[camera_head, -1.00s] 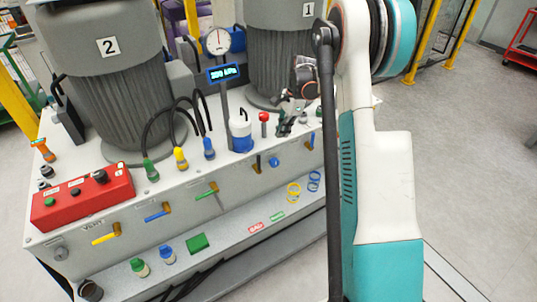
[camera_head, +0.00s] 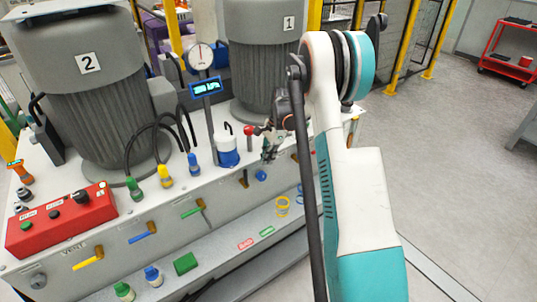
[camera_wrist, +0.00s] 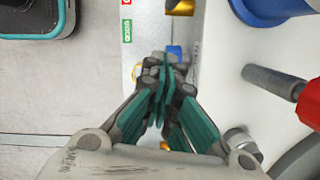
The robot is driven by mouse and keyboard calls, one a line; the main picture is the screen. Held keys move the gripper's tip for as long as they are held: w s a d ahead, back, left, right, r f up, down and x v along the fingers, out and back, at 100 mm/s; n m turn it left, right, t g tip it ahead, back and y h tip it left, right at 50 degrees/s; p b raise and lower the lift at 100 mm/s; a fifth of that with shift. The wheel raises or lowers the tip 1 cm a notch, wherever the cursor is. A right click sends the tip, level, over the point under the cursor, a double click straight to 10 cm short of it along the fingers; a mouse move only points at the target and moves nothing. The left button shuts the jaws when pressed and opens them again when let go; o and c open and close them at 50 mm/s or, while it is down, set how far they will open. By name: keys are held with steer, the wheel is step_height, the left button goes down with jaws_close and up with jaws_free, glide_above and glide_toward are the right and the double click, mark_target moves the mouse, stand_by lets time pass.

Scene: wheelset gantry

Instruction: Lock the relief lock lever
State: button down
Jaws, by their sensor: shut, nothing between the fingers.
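No readable label marks the relief lock lever, so I cannot tell which part it is. A red-knobbed lever (camera_head: 249,130) on a grey stem stands on the bench top; its red knob is at the right of the wrist view (camera_wrist: 308,103). A blue knob (camera_head: 261,175) is on the front panel; a blue part also shows just beyond my fingertips in the wrist view (camera_wrist: 174,50). My gripper (camera_head: 267,158) is shut and empty, just above the blue knob at the bench's front edge. Contact cannot be told. In the wrist view its fingers (camera_wrist: 165,64) are together.
Yellow (camera_head: 88,258), blue (camera_head: 143,237) and green (camera_head: 192,211) levers line the front panel to the left. A blue-and-white container (camera_head: 227,149) and a gauge (camera_head: 201,57) stand on the bench top.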

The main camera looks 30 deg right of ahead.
steer(key=a+f+b, duration=0.2)
steer(key=a+f, duration=0.1)
steer(key=a, duration=0.2)
steer(key=shift+w+f, duration=0.35)
steer(key=shift+w, duration=0.15)
